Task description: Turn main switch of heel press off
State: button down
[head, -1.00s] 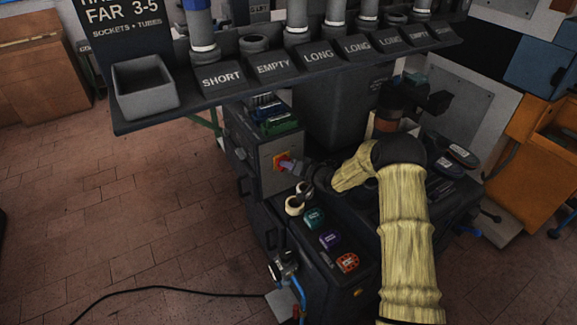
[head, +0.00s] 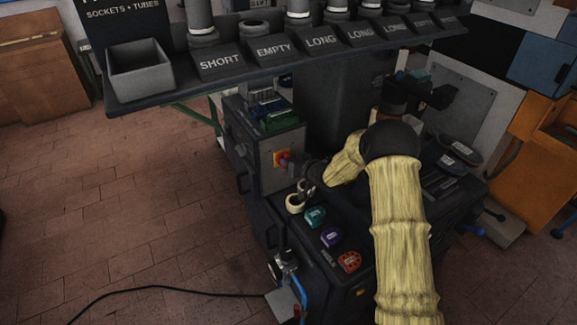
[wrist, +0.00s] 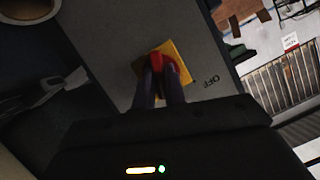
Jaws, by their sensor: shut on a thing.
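The main switch is a red handle on a yellow plate (head: 281,159), set on the grey front panel of the control box on the heel press. In the wrist view the red handle (wrist: 157,62) shows between and beyond my two dark fingertips, with the yellow plate (wrist: 180,64) behind it. The word OFF is printed on the panel beside the plate. My gripper (wrist: 159,76) is shut on the red handle. It also shows in the head view (head: 290,164), reaching in from the right. The fingers partly hide the handle.
A shelf with labelled bins (head: 270,47) hangs over the press. Rolls of tape (head: 298,198) and teal, purple and orange items lie on the press top below the switch. A black cable crosses the open brick floor at left.

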jog(key=shift+s+a+f+n+t+h+b, duration=0.1)
jog(key=shift+n+t+h+b, duration=0.6)
jog(key=shift+n+b, duration=1.4)
jog(key=shift+s+a+f+n+t+h+b, duration=0.15)
jog(key=shift+n+t+h+b, duration=0.55)
jog(key=shift+b, duration=2.7)
jog(key=shift+a+n+t+h+b, duration=0.1)
jog(key=shift+n+t+h+b, duration=0.6)
jog(key=shift+n+b, duration=1.5)
jog(key=shift+m+h+b, duration=0.3)
jog(key=shift+m+b, duration=0.2)
jog(key=shift+b, duration=0.1)
jog(key=c, duration=1.5)
grip_release()
jog(key=shift+o, duration=0.2)
jog(key=shift+r, duration=0.1)
